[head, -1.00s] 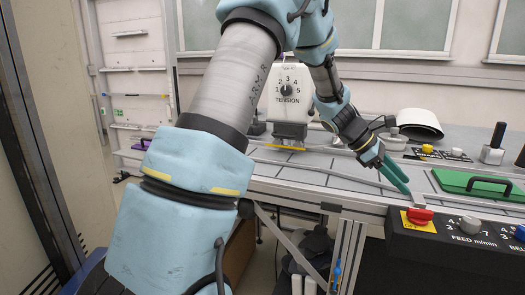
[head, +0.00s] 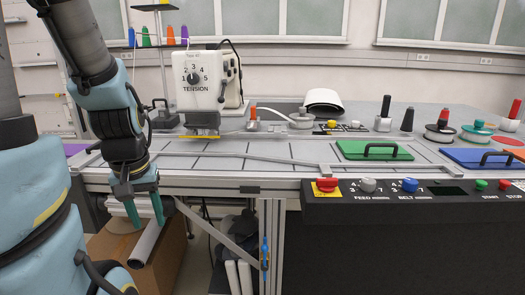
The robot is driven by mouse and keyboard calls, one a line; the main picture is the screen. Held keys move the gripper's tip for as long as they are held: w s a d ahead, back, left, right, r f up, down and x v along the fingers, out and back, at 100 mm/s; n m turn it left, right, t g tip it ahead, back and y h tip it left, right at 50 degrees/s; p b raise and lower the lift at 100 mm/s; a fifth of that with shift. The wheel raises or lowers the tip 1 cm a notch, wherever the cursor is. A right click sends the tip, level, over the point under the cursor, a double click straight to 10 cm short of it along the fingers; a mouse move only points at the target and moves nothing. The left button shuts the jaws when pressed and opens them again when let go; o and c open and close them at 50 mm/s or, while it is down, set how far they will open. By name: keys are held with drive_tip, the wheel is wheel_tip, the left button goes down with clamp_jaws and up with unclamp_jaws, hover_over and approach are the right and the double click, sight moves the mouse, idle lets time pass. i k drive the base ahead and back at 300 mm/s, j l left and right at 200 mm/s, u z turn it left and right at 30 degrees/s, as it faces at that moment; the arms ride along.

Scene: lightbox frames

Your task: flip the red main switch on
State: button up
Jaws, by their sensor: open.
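The red main switch (head: 327,184) sits on a yellow plate at the left end of the black control panel (head: 420,196), along the table's front edge in the head view. Its lever position and the plate's lettering are too small to read. My gripper (head: 146,220) is open and empty, with its green fingers pointing down. It appears well to the left of the switch, in front of the table's left part, and does not touch the switch.
White and blue knobs, FEED (head: 368,185) and BELT (head: 408,185), sit right of the switch; START and STOP buttons are farther right. A green lid (head: 375,150) lies behind the panel. A cardboard box (head: 165,262) with rolls stands below my gripper. The space before the panel looks clear.

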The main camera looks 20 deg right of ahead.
sight(326, 185)
drive_tip(key=z, duration=0.9)
drive_tip(key=i+l+z, duration=0.1)
drive_tip(key=z, duration=0.35)
drive_tip(key=i+l+z, duration=0.15)
drive_tip(key=l+z, duration=0.15)
drive_tip(key=z, duration=0.15)
drive_tip(key=i+l+z, duration=0.15)
drive_tip(key=z, duration=0.25)
drive_tip(key=k+l+u, duration=0.15)
drive_tip(key=l, duration=0.25)
drive_tip(key=k+l+u, duration=0.2)
drive_tip(key=l, duration=0.2)
drive_tip(key=k+l+u, duration=0.15)
drive_tip(key=k+l, duration=0.15)
drive_tip(key=u, duration=2.25)
drive_tip(key=k+l+u, duration=0.15)
drive_tip(key=k+l, duration=0.35)
